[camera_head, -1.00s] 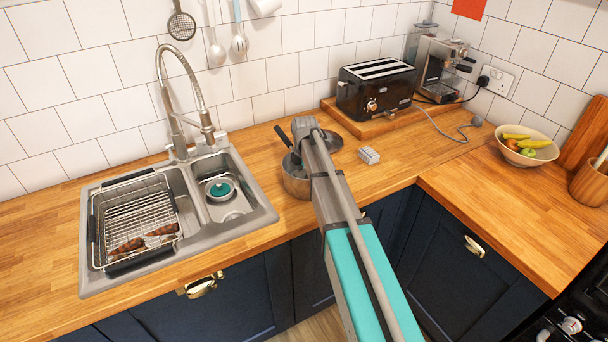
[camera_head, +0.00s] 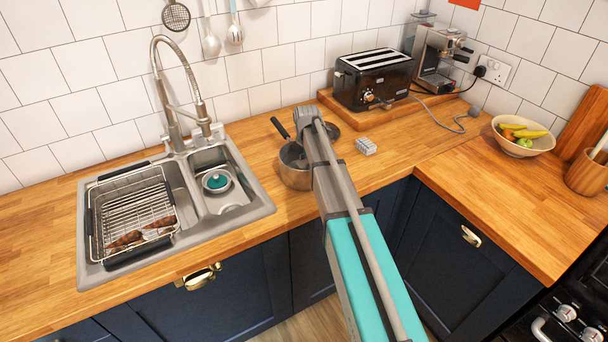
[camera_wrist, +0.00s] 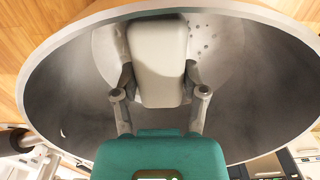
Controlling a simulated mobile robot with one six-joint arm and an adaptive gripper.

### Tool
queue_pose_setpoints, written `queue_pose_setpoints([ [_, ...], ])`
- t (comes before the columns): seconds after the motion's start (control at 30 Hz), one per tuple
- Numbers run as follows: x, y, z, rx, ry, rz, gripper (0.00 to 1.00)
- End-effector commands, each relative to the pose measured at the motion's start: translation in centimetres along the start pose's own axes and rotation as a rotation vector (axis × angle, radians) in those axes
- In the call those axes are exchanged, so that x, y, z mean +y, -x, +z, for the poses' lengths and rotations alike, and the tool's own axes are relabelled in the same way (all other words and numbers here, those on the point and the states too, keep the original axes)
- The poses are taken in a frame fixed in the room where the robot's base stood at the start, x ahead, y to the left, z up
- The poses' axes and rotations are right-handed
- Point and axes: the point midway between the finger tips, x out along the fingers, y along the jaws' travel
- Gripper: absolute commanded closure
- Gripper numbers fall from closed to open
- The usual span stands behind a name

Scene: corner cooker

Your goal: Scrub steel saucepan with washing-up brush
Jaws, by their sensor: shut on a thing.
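The steel saucepan (camera_head: 292,175) stands on the wooden worktop right of the sink, its dark handle (camera_head: 279,128) pointing up and left. My arm hides its right part. In the wrist view the saucepan's wide grey inside (camera_wrist: 75,75) fills most of the picture, with small dark spots (camera_wrist: 205,38) on it. My gripper (camera_wrist: 158,85) is over the pan's mouth, its fingers on both sides of a pale, blocky thing, apparently the washing-up brush (camera_wrist: 158,55). The brush's bristles are hidden, so I cannot tell whether they touch the steel.
The sink (camera_head: 245,200) with a wire rack (camera_head: 130,205) is at the left. A black toaster (camera_head: 372,82) stands on a board behind. A small grey block (camera_head: 366,146) lies right of the pan. A fruit bowl (camera_head: 520,145) is farther right.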

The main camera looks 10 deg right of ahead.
Motion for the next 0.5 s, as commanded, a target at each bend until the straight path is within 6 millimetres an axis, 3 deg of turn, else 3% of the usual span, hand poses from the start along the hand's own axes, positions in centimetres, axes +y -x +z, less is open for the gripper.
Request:
queue_pose_setpoints([
  [0.5, 0.0, 0.0, -2.9, 0.000, 0.002, 0.000, 0.97],
])
